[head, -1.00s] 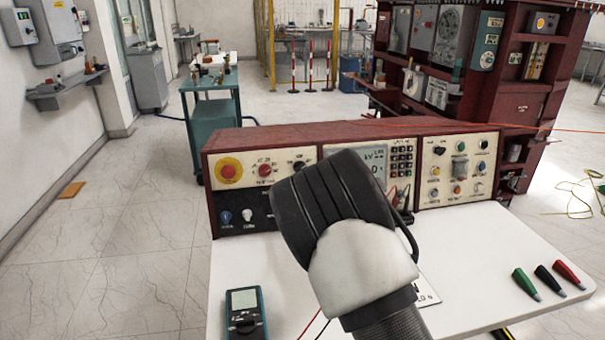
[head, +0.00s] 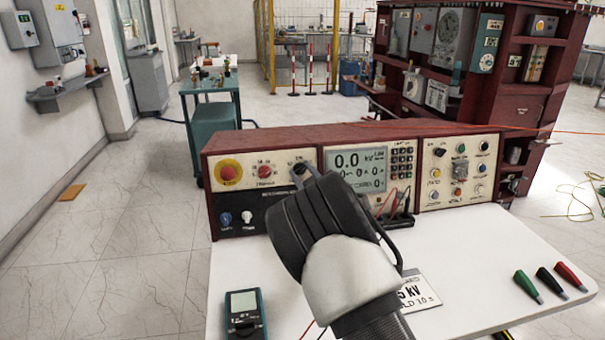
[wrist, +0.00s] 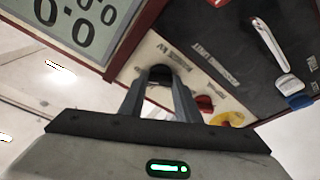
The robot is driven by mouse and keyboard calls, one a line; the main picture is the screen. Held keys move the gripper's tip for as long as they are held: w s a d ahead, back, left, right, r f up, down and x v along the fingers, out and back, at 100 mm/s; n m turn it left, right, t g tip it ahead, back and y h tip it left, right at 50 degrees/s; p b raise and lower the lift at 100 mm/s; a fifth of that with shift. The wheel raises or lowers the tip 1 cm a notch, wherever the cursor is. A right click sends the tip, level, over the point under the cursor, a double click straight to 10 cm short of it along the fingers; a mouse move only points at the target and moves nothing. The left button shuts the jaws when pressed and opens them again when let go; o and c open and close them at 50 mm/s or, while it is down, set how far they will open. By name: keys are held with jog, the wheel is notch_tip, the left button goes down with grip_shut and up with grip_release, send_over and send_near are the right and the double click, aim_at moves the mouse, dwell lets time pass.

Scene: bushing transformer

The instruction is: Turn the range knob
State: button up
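The black range knob (head: 298,167) is at the top right of the left panel of the red test console, beside the meter display. The fingers stand apart, one on each side of the knob. I cannot tell whether they touch it.
A red knob (head: 265,171) and a yellow-ringed red stop button (head: 229,172) sit left of the range knob. The display (head: 357,167) reads 0.0 kV. A multimeter (head: 244,312) and several coloured probes lie on the white tabletop (head: 470,260). Leads hang near my wrist.

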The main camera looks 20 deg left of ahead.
jog(key=shift+n, duration=0.5)
jog(key=shift+n+g+b, duration=0.5)
jog(key=shift+n+b, duration=0.2)
jog(key=shift+n, duration=0.5)
jog(key=n+g+b, duration=0.1)
jog(key=n, duration=0.3)
jog(key=shift+r, duration=0.1)
jog(key=n, duration=0.3)
jog(key=n+g, duration=0.1)
jog(key=n, duration=0.2)
jog(key=shift+w+r+n+g, duration=0.1)
jog(key=shift+r+n+g, duration=0.05)
jog(key=shift+n+g, duration=0.15)
jog(key=n+h, duration=0.1)
jog(key=n, duration=0.4)
jog(key=shift+r+n+g+h+p, duration=0.1)
jog(key=shift+n+g+h+p, duration=0.2)
jog(key=shift+g+h+p, duration=0.1)
jog(key=n+h, duration=0.1)
jog(key=n, duration=0.3)
jog(key=shift+h, duration=0.3)
jog(key=o, duration=1)
jog(key=shift+o, duration=0.2)
